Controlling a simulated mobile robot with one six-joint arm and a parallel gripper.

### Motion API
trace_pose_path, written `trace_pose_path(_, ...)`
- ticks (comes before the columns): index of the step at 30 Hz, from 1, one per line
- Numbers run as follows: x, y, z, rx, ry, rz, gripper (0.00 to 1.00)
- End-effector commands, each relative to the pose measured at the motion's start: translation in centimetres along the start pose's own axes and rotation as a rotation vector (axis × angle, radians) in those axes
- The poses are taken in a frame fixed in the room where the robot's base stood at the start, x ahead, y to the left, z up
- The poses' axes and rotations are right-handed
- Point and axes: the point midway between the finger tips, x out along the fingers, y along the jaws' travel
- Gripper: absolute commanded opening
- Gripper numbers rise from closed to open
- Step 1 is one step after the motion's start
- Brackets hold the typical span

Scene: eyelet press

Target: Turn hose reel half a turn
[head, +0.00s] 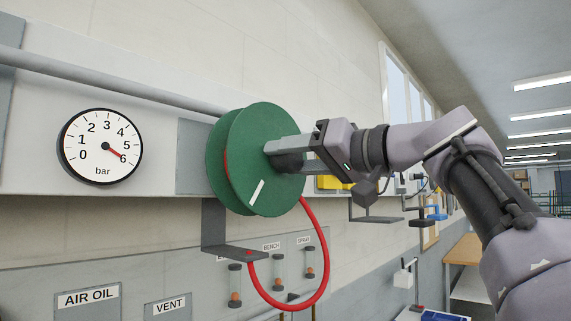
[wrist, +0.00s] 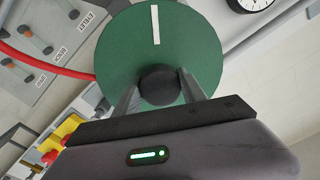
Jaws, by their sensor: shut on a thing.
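The green hose reel (head: 262,127) is mounted on the wall rail, with a white mark low on its face in the head view. The reel (wrist: 157,52) also fills the upper middle of the wrist view, its white mark at the top. A red hose (head: 322,250) loops down from the reel to a grey bracket (head: 238,253). My gripper (head: 276,152) reaches in from the right at the reel's centre. In the wrist view, its two fingers are shut on the dark round reel knob (wrist: 160,84), one on each side.
A pressure gauge (head: 100,147) hangs left of the reel, its red needle near 6. Below are AIR OIL (head: 88,299) and VENT (head: 168,307) labels and several small indicators. A yellow object (head: 331,182) sits behind my gripper. An aisle opens at the right.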

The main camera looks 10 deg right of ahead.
Motion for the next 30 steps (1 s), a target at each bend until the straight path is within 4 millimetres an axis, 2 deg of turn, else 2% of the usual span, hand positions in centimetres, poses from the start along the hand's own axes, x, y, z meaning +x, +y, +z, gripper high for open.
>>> trace_pose_path(6, -0.04, -0.19, -0.11, -0.179, -0.002, -0.004, 0.00)
trace_pose_path(15, -0.03, -0.17, -0.12, -0.353, -0.008, -0.005, 0.00)
trace_pose_path(30, -0.02, -0.16, -0.15, -0.439, -0.011, -0.005, 0.00)
